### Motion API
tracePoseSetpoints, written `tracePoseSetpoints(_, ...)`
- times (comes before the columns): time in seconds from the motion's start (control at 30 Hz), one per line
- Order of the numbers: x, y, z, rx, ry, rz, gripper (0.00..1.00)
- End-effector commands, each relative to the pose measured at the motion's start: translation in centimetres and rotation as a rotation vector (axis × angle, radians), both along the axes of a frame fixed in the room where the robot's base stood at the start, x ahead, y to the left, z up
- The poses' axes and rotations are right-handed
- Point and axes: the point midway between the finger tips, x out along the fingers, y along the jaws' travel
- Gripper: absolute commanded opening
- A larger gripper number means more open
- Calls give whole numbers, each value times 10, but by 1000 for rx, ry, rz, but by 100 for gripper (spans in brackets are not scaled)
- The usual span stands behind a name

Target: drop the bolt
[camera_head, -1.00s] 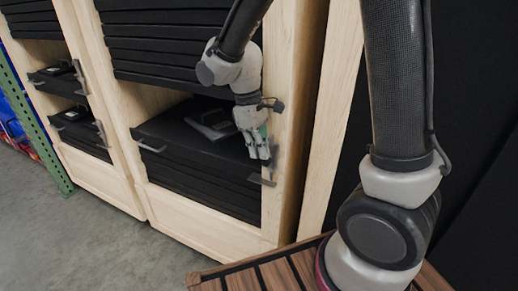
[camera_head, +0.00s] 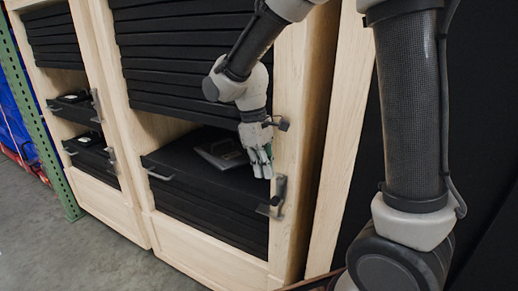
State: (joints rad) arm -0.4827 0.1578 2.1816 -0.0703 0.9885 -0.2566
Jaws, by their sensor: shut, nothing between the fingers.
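A small dark upright piece (camera_head: 281,189), which looks like the bolt, is on the right post of the right-hand rack, just above a grey bracket (camera_head: 268,211). Its exact position in the bracket is too small to tell. My gripper (camera_head: 262,173) points down just left of and above the dark piece, in front of the shelf's right end. Its fingers are shut with nothing held, and a small gap appears between fingertips and dark piece.
Black stacked totes (camera_head: 212,225) fill the pale wooden rack (camera_head: 205,270). A grey flat object (camera_head: 222,152) lies on the lower stack behind my gripper. A left handle (camera_head: 160,174) sticks out. Grey floor (camera_head: 85,250) is open at the front left.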

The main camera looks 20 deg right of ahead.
Motion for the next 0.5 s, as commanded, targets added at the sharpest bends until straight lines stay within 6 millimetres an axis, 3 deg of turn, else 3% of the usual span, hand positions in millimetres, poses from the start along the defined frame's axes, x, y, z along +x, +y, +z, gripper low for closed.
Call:
tracePoseSetpoints(0.2,7,7,45,1,-3,0,0)
tracePoseSetpoints(0.5,10,10,69,0,0,0,0)
